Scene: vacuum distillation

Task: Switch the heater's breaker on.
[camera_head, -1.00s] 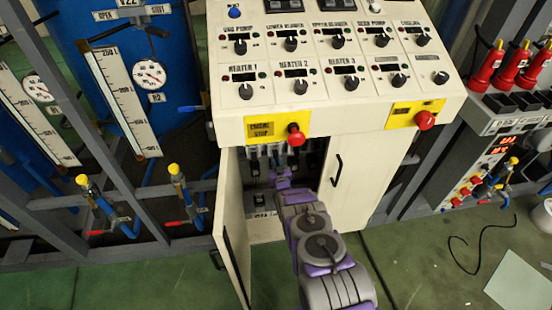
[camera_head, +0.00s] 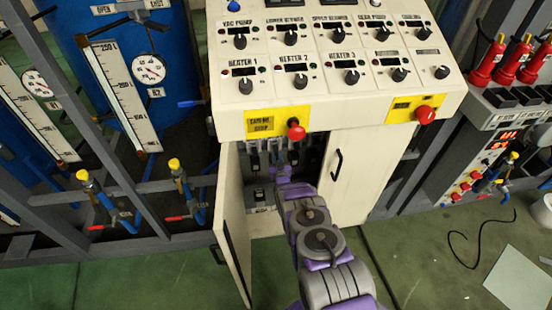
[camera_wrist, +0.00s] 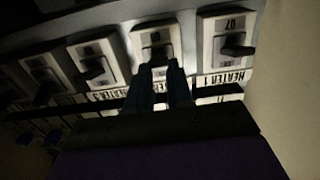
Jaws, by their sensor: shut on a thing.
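The breakers stand in a row inside the open cabinet under the console. In the wrist view my gripper (camera_wrist: 160,70) has its two dark fingers at the lever of one breaker (camera_wrist: 155,38) and is shut on that lever. The label under this breaker is mostly hidden by the fingers. The breaker to its right (camera_wrist: 226,36) is marked 07, above a label that seems to read HEATER 1. The breaker to its left (camera_wrist: 93,62) is above a label that seems to read HEATER 3. In the head view my arm reaches into the cabinet and hides the fingertips.
The left cabinet door (camera_head: 233,215) stands open beside my arm; the right door (camera_head: 350,175) is closed. The sloped console (camera_head: 330,95) overhangs the opening, with a red emergency stop button (camera_head: 296,130) just above it. The wrist view is dark.

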